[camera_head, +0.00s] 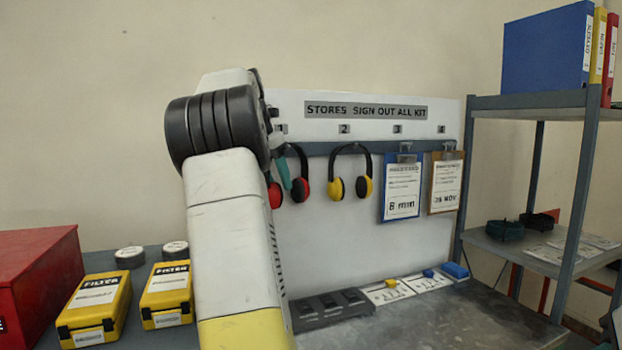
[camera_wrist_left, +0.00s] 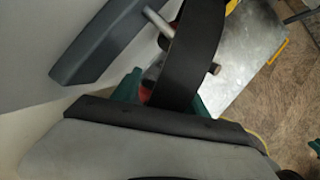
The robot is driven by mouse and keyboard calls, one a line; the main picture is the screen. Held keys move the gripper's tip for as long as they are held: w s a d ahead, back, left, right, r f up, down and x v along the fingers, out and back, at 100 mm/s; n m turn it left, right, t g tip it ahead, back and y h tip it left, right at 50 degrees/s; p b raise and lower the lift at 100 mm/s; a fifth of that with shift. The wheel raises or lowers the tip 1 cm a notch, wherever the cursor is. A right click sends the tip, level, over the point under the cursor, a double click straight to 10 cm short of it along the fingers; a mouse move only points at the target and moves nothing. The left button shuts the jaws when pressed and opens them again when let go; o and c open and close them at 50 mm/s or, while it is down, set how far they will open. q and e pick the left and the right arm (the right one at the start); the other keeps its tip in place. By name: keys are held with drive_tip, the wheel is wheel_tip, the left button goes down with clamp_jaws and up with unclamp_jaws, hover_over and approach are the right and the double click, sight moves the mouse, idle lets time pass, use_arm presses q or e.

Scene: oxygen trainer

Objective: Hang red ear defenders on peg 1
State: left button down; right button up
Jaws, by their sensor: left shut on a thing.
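The red ear defenders (camera_head: 301,189) have a black headband and red cups, and are at the rail's left end below label 1 (camera_head: 282,129). My arm partly hides them in the head view. My left gripper (camera_head: 284,172) has teal fingers and is shut on the ear defenders. In the left wrist view the black headband (camera_wrist_left: 188,55) crosses peg 1 (camera_wrist_left: 159,22), with the peg's tip showing past the band's far edge. The teal fingers also show there on both sides of the band. Whether the band bears on the peg I cannot tell. My right gripper is out of view.
Yellow ear defenders (camera_head: 350,186) hang at peg 2. A blue clipboard (camera_head: 384,214) and a brown clipboard (camera_head: 445,208) hang further right. Yellow filter boxes (camera_head: 95,305) and a red box (camera_head: 40,270) stand at left. A shelf unit (camera_head: 535,104) stands at right.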

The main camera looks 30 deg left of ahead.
use_arm(q)
drive_tip(key=shift+a+f, duration=0.15)
drive_tip(key=shift+f, duration=0.05)
drive_tip(key=c, duration=0.5)
unclamp_jaws()
drive_tip(key=shift+r, duration=0.1)
drive_tip(key=shift+s+r, duration=0.1)
drive_tip(key=shift+r, duration=0.25)
drive_tip(key=v, duration=0.7)
